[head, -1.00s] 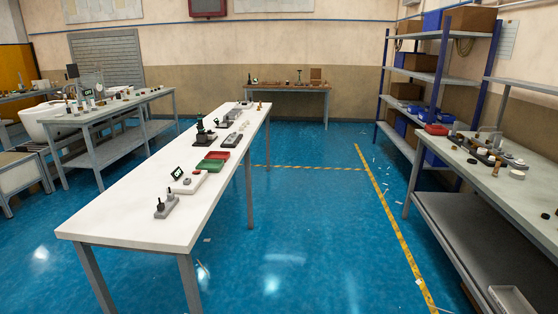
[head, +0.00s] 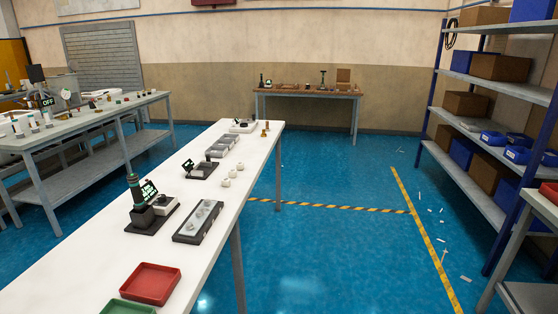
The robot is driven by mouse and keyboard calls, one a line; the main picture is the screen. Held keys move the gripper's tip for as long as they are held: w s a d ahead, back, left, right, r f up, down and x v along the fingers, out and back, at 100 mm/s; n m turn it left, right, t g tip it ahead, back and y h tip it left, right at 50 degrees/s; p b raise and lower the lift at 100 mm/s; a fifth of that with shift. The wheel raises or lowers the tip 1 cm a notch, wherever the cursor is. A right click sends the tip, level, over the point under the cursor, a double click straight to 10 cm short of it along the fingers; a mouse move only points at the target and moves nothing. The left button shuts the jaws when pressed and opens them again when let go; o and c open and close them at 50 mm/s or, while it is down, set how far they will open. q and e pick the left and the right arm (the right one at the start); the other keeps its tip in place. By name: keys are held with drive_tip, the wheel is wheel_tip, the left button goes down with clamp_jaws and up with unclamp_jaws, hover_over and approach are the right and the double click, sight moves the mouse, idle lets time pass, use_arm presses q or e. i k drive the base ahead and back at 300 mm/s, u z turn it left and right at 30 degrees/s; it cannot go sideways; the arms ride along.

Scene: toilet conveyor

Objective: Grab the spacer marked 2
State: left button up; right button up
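No part marked 2 can be made out in the head view; the parts are too small to read any marking. On the long white table (head: 100,262), a grey tray (head: 199,221) holds several small round pieces. Farther along, three small whitish round pieces (head: 232,171) stand near the right edge. A dark divided tray (head: 222,147) lies beyond them. Brass-coloured pieces (head: 265,129) stand at the far right corner. Neither of my grippers shows in the view.
A red tray (head: 151,284) and a green tray (head: 127,307) lie at the near end. A dark station with a lit sign (head: 148,190) stands behind them. Blue floor (head: 330,245) is open right of the table. A blue-framed shelf (head: 490,90) stands at right.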

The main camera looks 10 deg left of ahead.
sight(226, 183)
drive_tip(key=i, duration=1.75)
drive_tip(key=u, duration=0.9)
